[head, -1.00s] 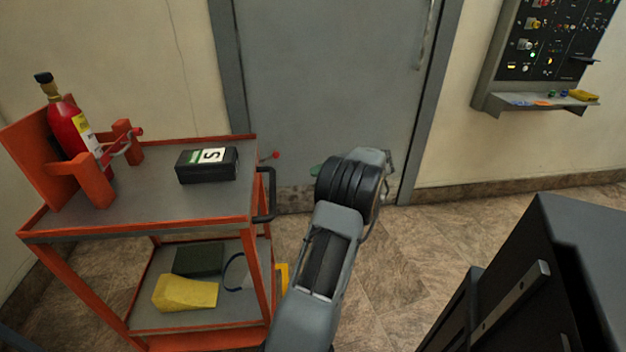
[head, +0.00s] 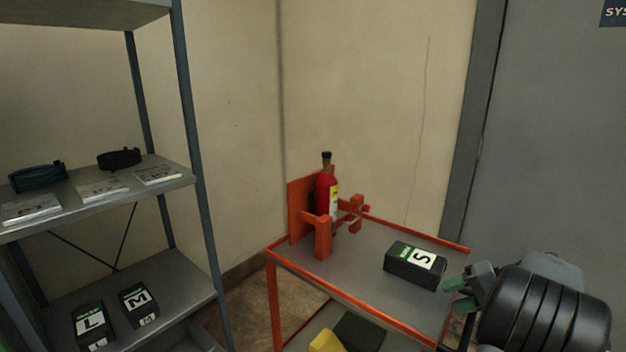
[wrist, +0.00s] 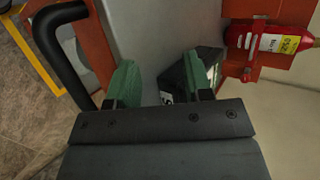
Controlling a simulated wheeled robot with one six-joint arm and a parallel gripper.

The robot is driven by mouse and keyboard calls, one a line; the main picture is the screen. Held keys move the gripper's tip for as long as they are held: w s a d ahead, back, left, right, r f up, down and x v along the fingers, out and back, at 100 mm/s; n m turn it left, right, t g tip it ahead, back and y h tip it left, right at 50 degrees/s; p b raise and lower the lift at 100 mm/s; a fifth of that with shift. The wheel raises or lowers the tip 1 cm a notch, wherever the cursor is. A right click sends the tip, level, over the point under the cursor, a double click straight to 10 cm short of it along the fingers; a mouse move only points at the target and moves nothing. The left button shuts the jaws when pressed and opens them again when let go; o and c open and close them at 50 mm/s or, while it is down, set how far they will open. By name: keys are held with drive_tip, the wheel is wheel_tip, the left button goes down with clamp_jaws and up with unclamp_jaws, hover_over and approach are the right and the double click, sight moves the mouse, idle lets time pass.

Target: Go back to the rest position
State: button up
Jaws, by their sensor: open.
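My gripper (head: 458,294) shows at the right of the head view, by the right side of the orange cart (head: 290,264). The black box marked S (head: 415,264) lies on the cart top, just left of my gripper in the head view. In the wrist view the box (wrist: 208,62) is partly hidden behind the right finger.
A red cylinder (head: 326,195) stands in an orange holder on the cart. A grey shelf (head: 180,285) at left carries boxes marked L (head: 92,322) and M (head: 140,302). A yellow item (head: 325,341) lies on the cart's lower level. A grey door (head: 560,150) is behind.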

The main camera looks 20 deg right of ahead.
drive_tip(key=w+a+r+n+g+h+p, duration=0.1)
drive_tip(key=a+r+n+g+h+p, duration=0.25)
drive_tip(key=a, duration=0.55)
drive_tip(key=w+a+r+g+p, duration=0.2)
drive_tip(key=a+r+p, duration=0.4)
drive_tip(key=a, duration=0.4)
drive_tip(key=s+a+r+n+t+h+p, duration=0.1)
drive_tip(key=s+a+r+n+h+p, duration=0.1)
drive_tip(key=a, duration=0.4)
drive_tip(key=s+a+r+n+t+h+p, duration=0.1)
drive_tip(key=s+a+r+n+h+p, duration=0.2)
drive_tip(key=s+a+r+n+p, duration=0.1)
drive_tip(key=shift+a+r+p, duration=0.6)
drive_tip(key=shift+a, duration=0.55)
drive_tip(key=shift+h, duration=0.25)
